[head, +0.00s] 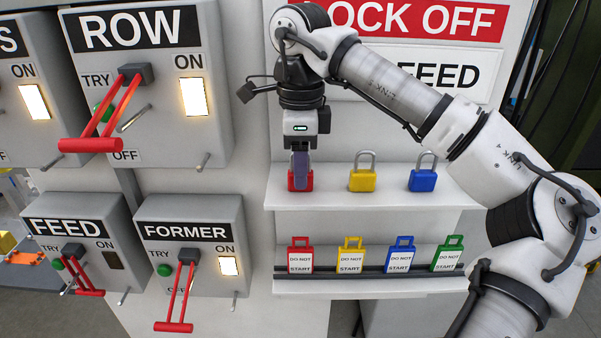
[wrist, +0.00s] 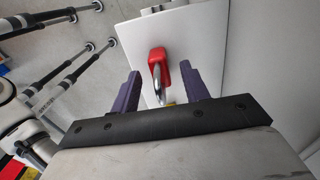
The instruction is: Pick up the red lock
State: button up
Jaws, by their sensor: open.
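The red lock (head: 292,183) stands on the upper white shelf at its left end, partly hidden behind my gripper in the head view. In the wrist view the red lock (wrist: 158,61) shows its red body and silver shackle between and just beyond the two purple fingers. My gripper (head: 300,180) is open, with its fingers pointing down at the lock. In the wrist view the gripper (wrist: 160,84) has one finger on each side of the shackle, with gaps visible. Whether a finger touches the lock cannot be told.
A yellow lock (head: 362,180) and a blue lock (head: 423,180) stand to the right on the upper shelf (head: 330,199). Several "DO NOT START" tags, such as the red one (head: 300,257), stand on the lower shelf. Switch boxes with red levers, such as ROW (head: 105,120), are at left.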

notch_tip(320, 180, down, 2)
jog(key=shift+c, duration=0.2)
grip_shut()
notch_tip(320, 180, up, 10)
jog(key=shift+r+b, duration=0.1)
jog(key=shift+b, duration=0.4)
